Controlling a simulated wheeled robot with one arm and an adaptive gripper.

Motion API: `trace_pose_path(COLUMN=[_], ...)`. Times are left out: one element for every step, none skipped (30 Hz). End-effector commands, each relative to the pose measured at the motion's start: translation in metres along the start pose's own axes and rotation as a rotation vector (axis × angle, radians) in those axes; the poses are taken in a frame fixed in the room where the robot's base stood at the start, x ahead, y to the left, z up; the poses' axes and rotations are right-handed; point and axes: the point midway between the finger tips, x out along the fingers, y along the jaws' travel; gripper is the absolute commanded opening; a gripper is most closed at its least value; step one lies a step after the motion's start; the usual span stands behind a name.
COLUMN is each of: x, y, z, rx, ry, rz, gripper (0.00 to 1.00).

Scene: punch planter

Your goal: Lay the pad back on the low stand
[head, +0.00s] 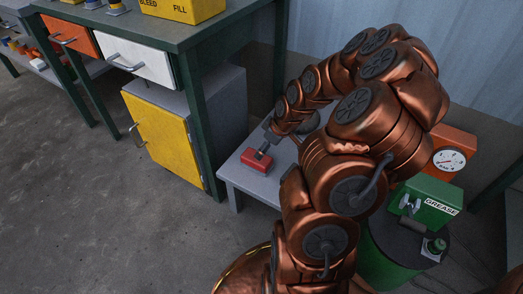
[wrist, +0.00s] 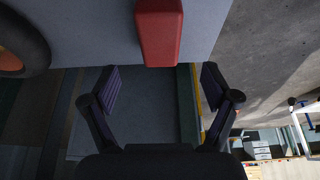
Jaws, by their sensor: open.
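The red pad (head: 258,161) lies on the grey top of the low stand (head: 240,179). My gripper (head: 265,150) is right at the pad in the head view, where its fingers are small and partly hard to make out. In the wrist view the two dark fingers of my gripper (wrist: 160,72) are spread wide with nothing held between them. The red pad (wrist: 159,30) shows just past the fingertips, centred on the gap, apart from both fingers. The grey stand top (wrist: 95,30) spreads around it. My arm hides the right part of the stand in the head view.
A workbench with a yellow-doored cabinet (head: 166,138) and a white drawer (head: 138,55) stands left of the stand. A green grease box (head: 424,204) rests on a drum (head: 392,255) at right, with an orange dial unit (head: 450,153) behind. Floor (head: 110,220) at front left is clear.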

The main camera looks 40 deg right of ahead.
Motion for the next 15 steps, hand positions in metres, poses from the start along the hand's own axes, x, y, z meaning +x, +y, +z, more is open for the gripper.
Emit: trace_pose_path(x=[-0.011,-0.015,-0.019,-0.022,-0.025,-0.028,-0.030,-0.031,-0.034,-0.036,-0.039,-0.043,-0.047,-0.051,-0.059], y=[0.001,0.001,0.001,0.001,0.000,-0.001,-0.003,-0.006,-0.012,-0.018,-0.026,-0.039,-0.050,-0.062,-0.078], z=[-0.002,-0.002,-0.002,-0.001,-0.001,-0.001,-0.002,-0.003,-0.005,-0.007,-0.009,-0.012,-0.014,-0.016,-0.018], rx=[0.001,0.001,0.000,0.000,0.000,-0.001,-0.002,-0.003,-0.005,-0.007,-0.008,-0.009,-0.008,-0.008,-0.006], ry=[0.003,0.003,0.003,0.003,0.002,0.000,-0.004,-0.008,-0.018,-0.028,-0.042,-0.064,-0.085,-0.108,-0.138], rz=[0.003,0.002,0.002,0.002,0.001,0.000,-0.003,-0.006,-0.013,-0.020,-0.028,-0.042,-0.054,-0.062,-0.073], gripper=[0.87,0.87,0.87,0.87,0.87,0.87,0.87,0.87,0.87,0.87,0.87,0.87,0.87,0.87,0.87])
